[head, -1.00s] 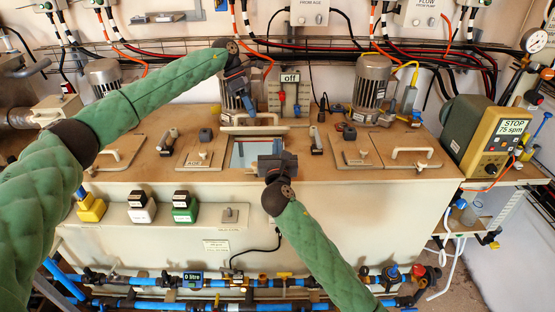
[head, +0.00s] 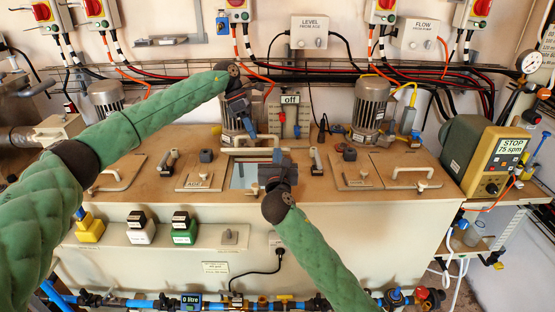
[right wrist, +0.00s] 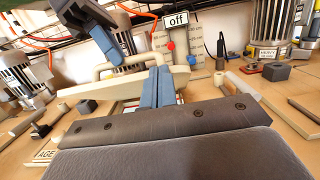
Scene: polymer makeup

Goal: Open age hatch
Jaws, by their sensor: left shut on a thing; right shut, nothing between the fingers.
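The age hatch (head: 251,151) is a pale lid in the tank top, with a pale bar handle that also shows in the right wrist view (right wrist: 130,60). The lid appears raised and tilted, with a grey opening (head: 238,178) in front of it. My left gripper (head: 249,133) is shut on the hatch handle from behind, its fingers partly hidden. My right gripper (head: 274,160) is shut and empty over the right side of the opening. In the right wrist view its blue-grey fingers (right wrist: 157,85) are together close to the lid's edge; contact cannot be told.
An AGE label (head: 205,180) is on the panel left of the opening. Closed hatches with handles lie at left (head: 117,175) and right (head: 410,172). Motors (head: 369,106) and a board marked off (head: 290,110) stand behind. A yellow-fronted pump (head: 495,165) stands at right.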

